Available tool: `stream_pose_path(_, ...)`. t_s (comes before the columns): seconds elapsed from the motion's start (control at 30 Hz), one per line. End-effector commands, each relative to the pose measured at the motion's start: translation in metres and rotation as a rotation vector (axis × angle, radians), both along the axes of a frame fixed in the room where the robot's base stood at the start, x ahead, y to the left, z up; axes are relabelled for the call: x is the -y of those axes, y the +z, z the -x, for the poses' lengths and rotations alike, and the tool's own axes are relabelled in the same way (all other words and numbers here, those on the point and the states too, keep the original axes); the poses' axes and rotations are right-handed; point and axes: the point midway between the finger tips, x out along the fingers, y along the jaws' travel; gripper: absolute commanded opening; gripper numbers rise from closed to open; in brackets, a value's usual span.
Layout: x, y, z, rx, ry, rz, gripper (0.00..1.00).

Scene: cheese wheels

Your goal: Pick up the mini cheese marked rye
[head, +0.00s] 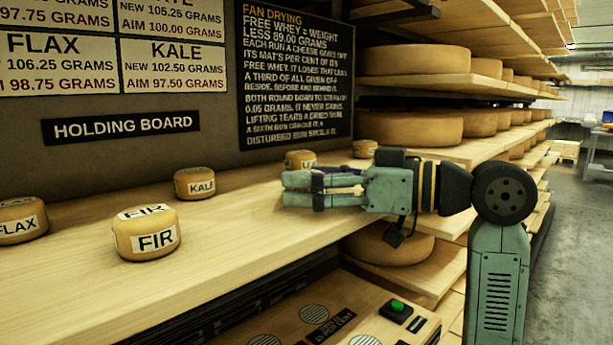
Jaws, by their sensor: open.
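No label reading rye is legible in the head view. Mini cheeses stand on the wooden holding board (232,230). The fir cheese (147,250) is nearest, the flax cheese (8,234) is at the left edge, and the kale cheese (194,189) is farther back. A cheese with a partly hidden label starting "LE" (301,155) stands behind my gripper. Another small cheese (366,146) stands to its right, its label not seen. My gripper (288,190) is open and empty, its fingers pointing left above the board, right of the kale cheese and apart from it.
A dark panel with weight cards and a fan-drying notice (298,75) rises behind the board. Shelves with large cheese wheels (415,75) stand at the right. A lower panel with a green button (397,306) sits below the board's front edge.

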Motion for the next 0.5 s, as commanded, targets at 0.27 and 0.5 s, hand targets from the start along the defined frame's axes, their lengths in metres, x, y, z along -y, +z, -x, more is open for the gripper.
stream_pose_path(0.27, -0.0096, -0.0015, -0.0039, -0.001, 0.000, -0.001, 0.73)
stream_pose_path(0.5, -0.0093, -0.0014, -0.0038, -0.001, 0.000, 0.000, 0.62)
